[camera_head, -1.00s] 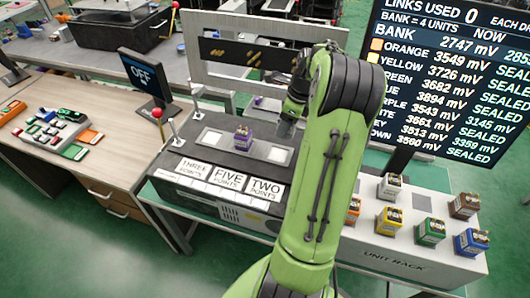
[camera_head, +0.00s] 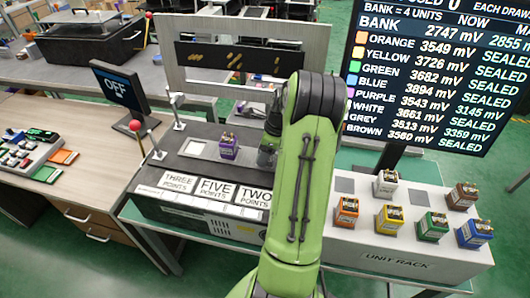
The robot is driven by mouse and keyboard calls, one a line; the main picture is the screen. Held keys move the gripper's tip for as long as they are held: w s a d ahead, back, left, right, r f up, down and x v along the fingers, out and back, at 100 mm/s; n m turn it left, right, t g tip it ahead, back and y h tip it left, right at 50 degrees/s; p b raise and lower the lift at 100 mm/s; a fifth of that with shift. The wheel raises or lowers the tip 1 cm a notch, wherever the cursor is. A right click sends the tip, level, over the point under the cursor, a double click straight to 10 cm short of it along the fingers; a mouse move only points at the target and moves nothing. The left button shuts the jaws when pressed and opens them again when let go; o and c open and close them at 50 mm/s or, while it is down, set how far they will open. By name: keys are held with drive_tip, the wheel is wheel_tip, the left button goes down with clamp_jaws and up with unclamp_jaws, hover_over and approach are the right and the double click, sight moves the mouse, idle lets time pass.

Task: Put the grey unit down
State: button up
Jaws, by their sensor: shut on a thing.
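My gripper (camera_head: 267,152) is low over the right part of the dark fixture, partly hidden behind my green arm. It is shut; the grey unit in it cannot be made out, and whether it touches the fixture cannot be told. A purple unit (camera_head: 228,147) stands upright on the fixture (camera_head: 185,165), left of the gripper. Cards reading THREE, FIVE and TWO POINTS lie along its front. No grey unit shows on the white unit rack (camera_head: 350,250).
The rack holds orange (camera_head: 347,211), yellow (camera_head: 389,219), green (camera_head: 432,227), blue (camera_head: 474,233), white (camera_head: 386,183) and brown (camera_head: 462,196) units. A red-knobbed lever (camera_head: 136,126) and a pale lever (camera_head: 177,101) stand at the fixture's left. A screen (camera_head: 122,88) reads OFF. A readout board (camera_head: 430,75) stands behind the rack.

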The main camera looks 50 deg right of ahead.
drive_tip(key=shift+f, duration=0.15)
drive_tip(key=o, duration=1.1)
drive_tip(key=shift+o, duration=0.2)
